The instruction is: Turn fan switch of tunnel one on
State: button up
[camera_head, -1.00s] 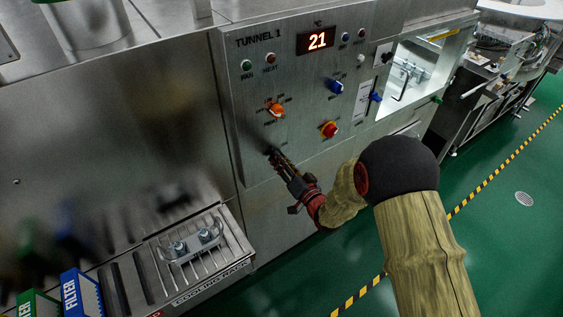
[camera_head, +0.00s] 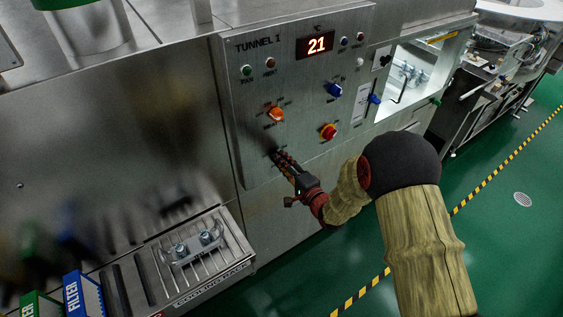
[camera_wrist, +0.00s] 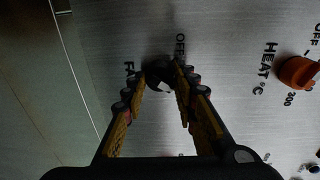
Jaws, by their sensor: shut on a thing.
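The Tunnel 1 control panel (camera_head: 300,90) is a grey metal face with a lit display reading 21. The fan switch (camera_wrist: 160,79) is a small black knob with a pale mark, low on the panel, between partly covered lettering beginning "FA" and "OFF" in the wrist view. My gripper (camera_wrist: 161,75) has its two fingertips at either side of this knob and is shut on it. In the head view my gripper (camera_head: 279,156) is at the panel's lower left and hides the knob. I cannot tell the knob's exact setting.
An orange heat knob (camera_head: 275,114) is just above my gripper; it also shows in the wrist view (camera_wrist: 296,72). A cooling rack (camera_head: 205,255) juts out at lower left.

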jog(key=shift+m, duration=0.9)
jog(key=o, duration=1.2)
jog(key=shift+c, duration=0.2)
jog(key=shift+d, duration=0.1)
jog(key=v, duration=1.1)
jog(key=shift+s+d, duration=0.3)
